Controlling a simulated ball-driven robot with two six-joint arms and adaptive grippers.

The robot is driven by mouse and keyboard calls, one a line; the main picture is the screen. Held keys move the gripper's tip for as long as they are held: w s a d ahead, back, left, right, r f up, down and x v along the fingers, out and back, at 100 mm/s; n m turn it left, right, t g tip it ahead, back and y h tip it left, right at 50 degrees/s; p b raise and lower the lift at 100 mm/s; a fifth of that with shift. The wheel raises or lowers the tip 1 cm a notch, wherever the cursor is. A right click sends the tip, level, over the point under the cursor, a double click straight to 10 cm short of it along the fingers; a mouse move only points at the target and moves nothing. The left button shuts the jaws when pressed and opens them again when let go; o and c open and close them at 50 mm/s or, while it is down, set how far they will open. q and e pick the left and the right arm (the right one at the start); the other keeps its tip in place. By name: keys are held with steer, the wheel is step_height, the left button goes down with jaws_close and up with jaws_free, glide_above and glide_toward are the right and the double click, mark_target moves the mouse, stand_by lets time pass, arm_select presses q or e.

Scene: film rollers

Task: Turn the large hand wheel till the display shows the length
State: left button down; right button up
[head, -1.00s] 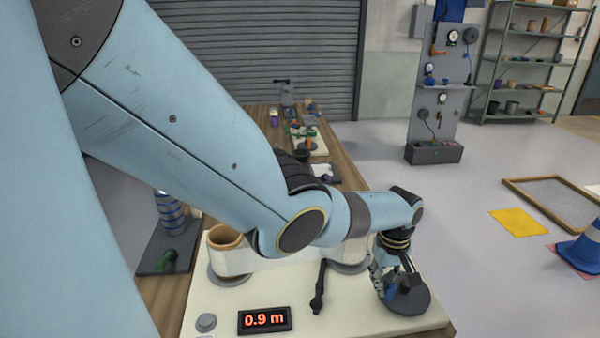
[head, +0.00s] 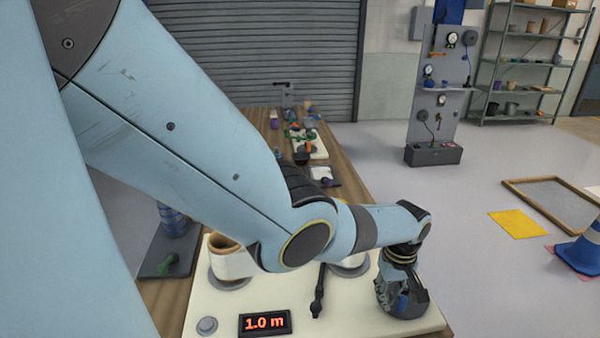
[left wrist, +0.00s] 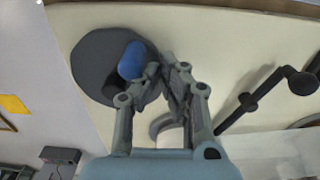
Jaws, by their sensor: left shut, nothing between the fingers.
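The large hand wheel (head: 412,309) is a dark grey disc at the right end of the cream board. Its blue knob (left wrist: 132,60) shows in the left wrist view. My left gripper (head: 388,292) is low over the wheel, partly hiding it. In the left wrist view its fingers (left wrist: 165,76) are shut and empty beside the knob; they look against it, but contact is hard to tell. The display (head: 265,322) reads 1.0 m in red. A left roller (head: 232,263) and right roller (head: 352,264) carry pale film, partly hidden by my arm. My right gripper is out of view.
A round grey button (head: 207,325) is left of the display. Clutter fills the far table.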

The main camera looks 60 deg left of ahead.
arm_select(q)
steer(key=shift+s+a+r+p, duration=0.1)
steer(key=shift+s+a+p, duration=0.25)
steer(key=shift+a, duration=0.35)
steer(key=shift+w+r+p, duration=0.1)
steer(key=shift+r+p, duration=0.45)
steer(key=shift+r, duration=2.9)
